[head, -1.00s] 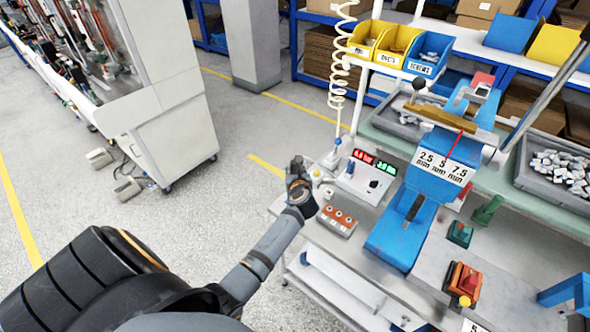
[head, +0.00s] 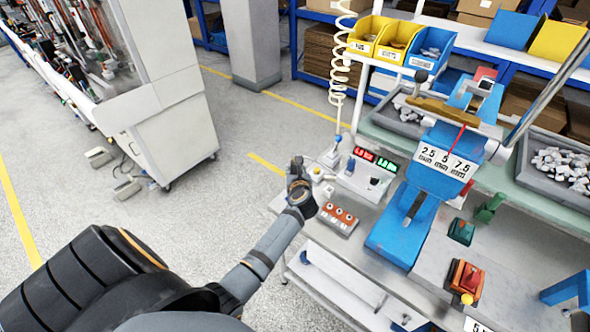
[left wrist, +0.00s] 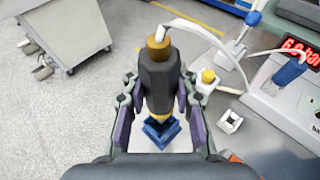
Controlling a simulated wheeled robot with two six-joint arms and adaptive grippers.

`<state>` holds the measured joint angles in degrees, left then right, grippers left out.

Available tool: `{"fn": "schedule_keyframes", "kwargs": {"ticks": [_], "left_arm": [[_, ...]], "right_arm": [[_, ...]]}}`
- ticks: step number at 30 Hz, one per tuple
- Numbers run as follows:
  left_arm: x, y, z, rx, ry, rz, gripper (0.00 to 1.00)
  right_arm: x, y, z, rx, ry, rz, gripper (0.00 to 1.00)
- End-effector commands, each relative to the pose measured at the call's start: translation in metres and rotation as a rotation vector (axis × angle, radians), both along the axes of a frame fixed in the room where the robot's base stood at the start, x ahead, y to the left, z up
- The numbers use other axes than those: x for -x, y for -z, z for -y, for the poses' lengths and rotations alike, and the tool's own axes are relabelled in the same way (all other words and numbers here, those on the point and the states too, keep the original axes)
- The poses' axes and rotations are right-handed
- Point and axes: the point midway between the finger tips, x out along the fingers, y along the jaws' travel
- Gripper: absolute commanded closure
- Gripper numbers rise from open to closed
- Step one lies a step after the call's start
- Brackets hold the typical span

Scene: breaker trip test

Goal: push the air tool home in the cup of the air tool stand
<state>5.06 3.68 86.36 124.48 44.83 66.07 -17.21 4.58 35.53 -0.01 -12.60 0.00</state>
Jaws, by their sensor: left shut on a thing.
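The air tool (left wrist: 158,72) is a dark, faceted body with a brass-coloured top and a pale hose (left wrist: 195,30) attached. In the left wrist view it stands roughly upright between the fingers of my left gripper (left wrist: 158,100), which is shut on it. A blue cup-like part (left wrist: 161,133) of the stand shows just below a yellow band at the tool's lower end. The tool's tip is hidden, so I cannot tell how deep it sits. In the head view my left gripper (head: 298,172) is at the bench's left edge and hides most of the tool. My right gripper is not in view.
Right of my gripper are a control box with red and green displays (head: 375,160) and an orange socket block (head: 338,218). A coiled hose (head: 340,75) hangs behind. A blue test press (head: 420,190) stands farther right. Open floor lies left.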

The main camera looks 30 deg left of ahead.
Motion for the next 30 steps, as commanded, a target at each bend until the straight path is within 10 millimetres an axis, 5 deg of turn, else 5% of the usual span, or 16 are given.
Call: {"fn": "schedule_keyframes", "kwargs": {"ticks": [30], "left_arm": [[0.000, 0.026, 0.000, 0.000, 0.001, 0.002, 1.00]], "right_arm": [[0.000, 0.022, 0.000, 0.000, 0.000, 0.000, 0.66]]}}
